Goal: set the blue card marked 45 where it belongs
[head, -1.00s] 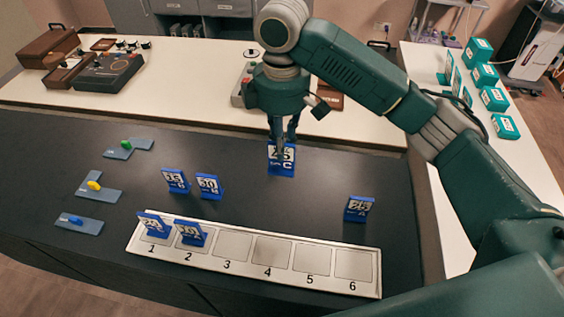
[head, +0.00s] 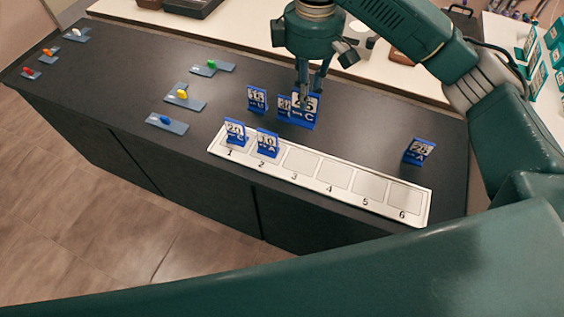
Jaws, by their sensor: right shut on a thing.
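My right gripper (head: 303,88) points down and is shut on a blue card (head: 301,121) with a white face. Its number is partly covered by the fingers; a 5 and a C show. I cannot tell whether it touches the counter. The white strip (head: 427,213) has places numbered 1 to 6. A blue card marked C (head: 236,133) stands at place 1 and one marked A (head: 267,144) at place 2; places 3 to 6 are bare. The held card is behind the strip, apart from it. My left gripper is not in view.
Two blue cards stand behind the strip: one (head: 257,99), and another (head: 284,106) partly hidden by the held card. Another blue card (head: 420,151) stands at the right. Grey plates with coloured pegs, such as the yellow peg (head: 182,94), lie to the left.

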